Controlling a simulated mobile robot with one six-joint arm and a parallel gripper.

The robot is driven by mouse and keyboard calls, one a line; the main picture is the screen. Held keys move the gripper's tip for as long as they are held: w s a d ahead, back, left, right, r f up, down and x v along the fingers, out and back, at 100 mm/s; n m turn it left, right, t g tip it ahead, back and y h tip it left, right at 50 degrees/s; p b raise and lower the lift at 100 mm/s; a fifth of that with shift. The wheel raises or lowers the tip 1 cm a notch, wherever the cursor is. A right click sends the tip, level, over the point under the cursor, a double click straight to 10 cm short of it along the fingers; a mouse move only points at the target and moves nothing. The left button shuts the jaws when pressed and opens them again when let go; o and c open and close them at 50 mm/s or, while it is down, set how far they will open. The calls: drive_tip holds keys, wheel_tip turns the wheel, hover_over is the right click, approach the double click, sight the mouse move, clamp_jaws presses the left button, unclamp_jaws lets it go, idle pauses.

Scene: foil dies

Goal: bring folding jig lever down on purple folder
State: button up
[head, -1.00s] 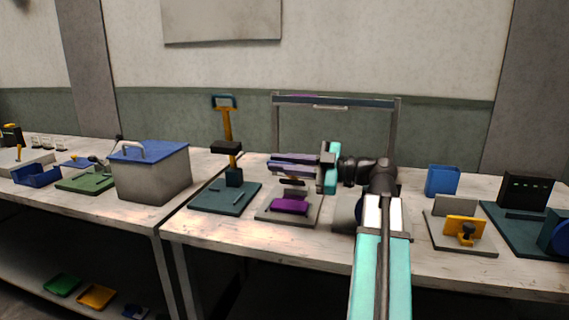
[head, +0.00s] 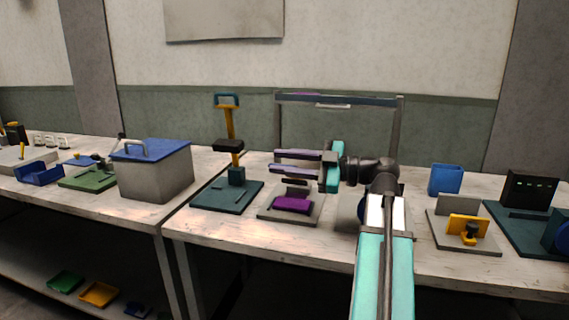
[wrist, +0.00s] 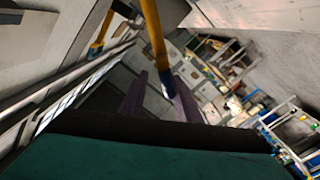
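A purple folder (head: 293,204) lies on a grey base plate (head: 270,216) in the middle of the table, below my gripper. A yellow lever (head: 229,125) with a teal handle stands upright on a dark green base (head: 205,201) to the left. I cannot tell for sure which fixture is the folding jig. My gripper (head: 273,161) is open and empty, its fingers pointing left towards the lever and apart from it in the head view. In the wrist view a yellow lever (wrist: 154,35) rises beyond the dark fingers (wrist: 160,97); its contact with them cannot be told.
A grey box (head: 155,178) with a blue lid stands to the left. A metal frame (head: 338,100) rises behind my gripper. A yellow fixture (head: 468,228) and a blue block (head: 445,180) are to the right. Little bare table shows between fixtures, mainly along the front edge.

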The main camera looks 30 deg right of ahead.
drive_tip(key=s+a+r+b, duration=0.2)
drive_tip(key=s+a+b, duration=0.1)
drive_tip(key=s, duration=0.4)
drive_tip(key=s+a+r+b, duration=0.2)
drive_tip(key=s+a+b, duration=0.1)
drive_tip(key=s, duration=0.4)
drive_tip(key=shift+s+r, duration=0.4)
idle(0.6)
drive_tip(key=shift+a, duration=0.1)
idle(0.5)
